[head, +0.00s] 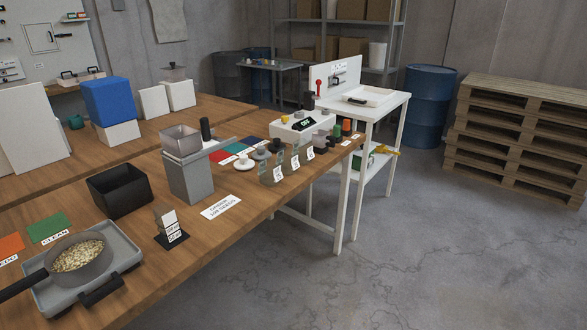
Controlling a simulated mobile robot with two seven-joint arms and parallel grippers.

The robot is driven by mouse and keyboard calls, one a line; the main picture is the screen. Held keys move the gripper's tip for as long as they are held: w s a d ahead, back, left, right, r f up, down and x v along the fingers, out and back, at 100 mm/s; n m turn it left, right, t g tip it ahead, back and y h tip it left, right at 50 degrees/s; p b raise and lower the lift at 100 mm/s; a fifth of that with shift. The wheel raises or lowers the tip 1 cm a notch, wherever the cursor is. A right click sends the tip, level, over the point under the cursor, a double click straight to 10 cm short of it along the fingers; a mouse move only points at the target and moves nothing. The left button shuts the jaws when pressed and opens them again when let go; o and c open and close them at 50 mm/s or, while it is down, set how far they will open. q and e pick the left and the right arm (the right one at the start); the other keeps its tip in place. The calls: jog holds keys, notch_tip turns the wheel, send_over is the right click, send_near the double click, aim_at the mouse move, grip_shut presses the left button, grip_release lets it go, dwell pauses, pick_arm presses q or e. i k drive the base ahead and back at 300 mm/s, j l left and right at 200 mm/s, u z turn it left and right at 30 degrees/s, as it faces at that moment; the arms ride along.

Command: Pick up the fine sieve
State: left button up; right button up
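No label that I can read marks the fine sieve. A round grey pan-shaped vessel (104,262) with a long dark handle (22,286) could be a sieve. It holds pale seeds or grains (78,255), and its bottom is hidden. It rests on a grey tray (126,243) at the front left of the wooden table. A square metal hopper (181,141) sits on a grey block (190,182), with a black upright grip (206,129) beside it. Whether it holds a sieve, I cannot tell. Neither of my grippers is in view.
The wooden table (262,207) also bears a black open bin (121,192), a small black card stand (172,240), several tagged jars and a white scale (300,128). Behind are a blue box (108,101) and white boxes. A white side table (378,110) stands beyond.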

aim_at(78, 259)
jog(key=k+j+u, duration=0.1)
jog(key=u, duration=1.1)
jog(key=i+j, duration=0.05)
